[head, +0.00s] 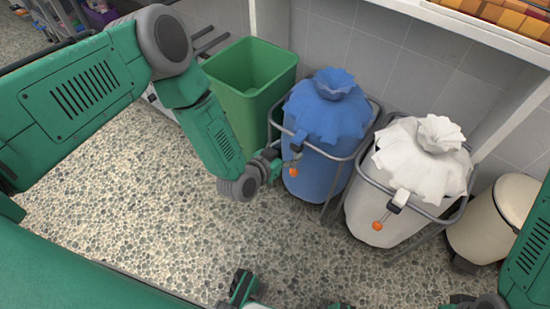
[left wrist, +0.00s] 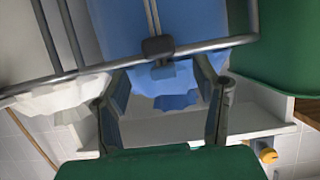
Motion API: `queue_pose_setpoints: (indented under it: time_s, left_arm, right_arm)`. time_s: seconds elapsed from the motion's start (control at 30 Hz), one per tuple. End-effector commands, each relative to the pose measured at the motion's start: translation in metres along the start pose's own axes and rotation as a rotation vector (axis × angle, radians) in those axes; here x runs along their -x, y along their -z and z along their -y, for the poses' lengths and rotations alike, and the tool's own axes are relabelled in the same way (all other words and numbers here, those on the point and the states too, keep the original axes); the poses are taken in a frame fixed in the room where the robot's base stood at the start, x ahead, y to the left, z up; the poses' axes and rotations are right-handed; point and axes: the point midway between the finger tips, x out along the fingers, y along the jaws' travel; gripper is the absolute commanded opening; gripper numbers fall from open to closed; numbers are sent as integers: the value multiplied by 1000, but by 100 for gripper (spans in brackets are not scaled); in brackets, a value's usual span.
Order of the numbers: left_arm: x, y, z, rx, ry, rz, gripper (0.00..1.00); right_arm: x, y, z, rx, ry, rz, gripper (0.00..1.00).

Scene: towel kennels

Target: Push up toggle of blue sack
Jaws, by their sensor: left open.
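The blue sack (head: 329,110) hangs upright in a grey metal frame, its top gathered. My left gripper (head: 276,160) is open, just left of the toggle; contact cannot be told. In the left wrist view the blue sack (left wrist: 115,30) fills the upper middle behind a metal rail with a dark clamp (left wrist: 158,47). The open fingers (left wrist: 162,85) stand on both sides below the clamp, with nothing clearly held. The orange knob is hidden there.
A green bin (head: 250,85) stands left of the blue sack. A white sack (head: 415,165) in a similar frame with an orange-knobbed toggle (head: 377,225) stands right. A cream bin (head: 492,220) is farther right. A shelf (head: 480,30) overhangs behind. The pebbled floor in front is open.

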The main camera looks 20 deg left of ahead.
Motion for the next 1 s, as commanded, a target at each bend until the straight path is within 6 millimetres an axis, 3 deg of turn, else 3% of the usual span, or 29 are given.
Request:
queue_pose_setpoints:
  time_s: [0.2,0.43,1.0]
  left_arm:
    - [32,0,0,-1,0,1,55]
    - [54,-1,0,-1,-1,1,55]
    - [61,-1,0,0,0,0,55]
  right_arm:
    - [0,0,0,0,0,0,45]
    - [0,0,0,0,0,0,45]
    - [-1,2,0,0,0,2,45]
